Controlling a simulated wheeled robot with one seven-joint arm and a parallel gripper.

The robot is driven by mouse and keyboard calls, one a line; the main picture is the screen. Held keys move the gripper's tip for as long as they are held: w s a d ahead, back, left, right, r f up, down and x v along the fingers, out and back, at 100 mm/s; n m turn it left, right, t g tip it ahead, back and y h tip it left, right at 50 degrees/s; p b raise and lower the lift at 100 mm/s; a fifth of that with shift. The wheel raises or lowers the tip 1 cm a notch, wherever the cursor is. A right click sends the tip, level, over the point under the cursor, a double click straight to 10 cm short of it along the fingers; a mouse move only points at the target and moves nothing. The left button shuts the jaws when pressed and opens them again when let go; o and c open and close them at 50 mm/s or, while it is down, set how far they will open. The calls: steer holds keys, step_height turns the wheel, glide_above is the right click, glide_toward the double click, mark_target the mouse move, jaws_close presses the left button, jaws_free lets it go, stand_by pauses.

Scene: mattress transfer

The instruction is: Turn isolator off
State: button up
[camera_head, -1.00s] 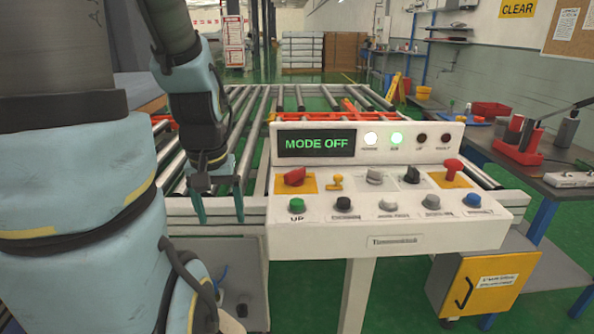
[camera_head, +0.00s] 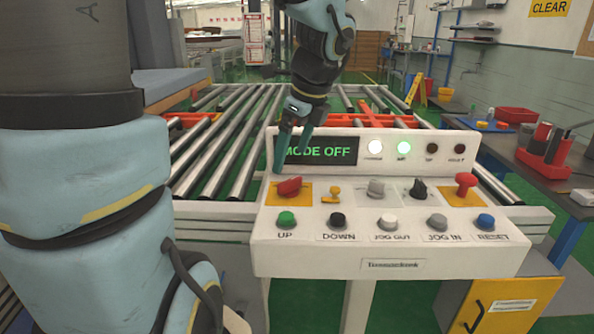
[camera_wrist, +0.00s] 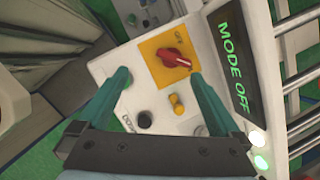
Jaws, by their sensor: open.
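The isolator is a red rotary knob (camera_head: 289,187) on a yellow plate (camera_head: 304,200) at the left of the white control panel (camera_head: 330,251). In the wrist view the red knob (camera_wrist: 174,59) lies ahead of my fingers, with the plate's lettering beside it. My gripper (camera_head: 292,160) is above and just behind the knob in the head view, pointing down, its teal fingers in front of the display's left end. In the wrist view my gripper (camera_wrist: 160,84) is open and empty, with the knob beyond and between its fingertips. No contact shows.
The display (camera_head: 335,151) reads MODE OFF, with two lit lamps beside it. A small yellow switch (camera_head: 331,194), a grey knob (camera_head: 376,189), a black knob (camera_head: 418,188) and a red mushroom button (camera_head: 466,183) share the row. Coloured push buttons line the front. Rollers (camera_head: 215,160) lie behind.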

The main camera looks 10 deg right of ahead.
mark_target(290, 180)
steer(key=w+f+m, duration=0.1)
steer(key=f, duration=0.1)
steer(key=w+f+m, duration=0.1)
steer(key=f, duration=0.2)
steer(key=w+f+m+b, duration=0.1)
steer(key=w+f, duration=0.1)
steer(key=f, duration=0.1)
steer(key=shift+d+t, duration=0.1)
steer(key=shift+t, duration=0.2)
steer(key=shift+c, duration=0.2)
steer(key=c, duration=1.1)
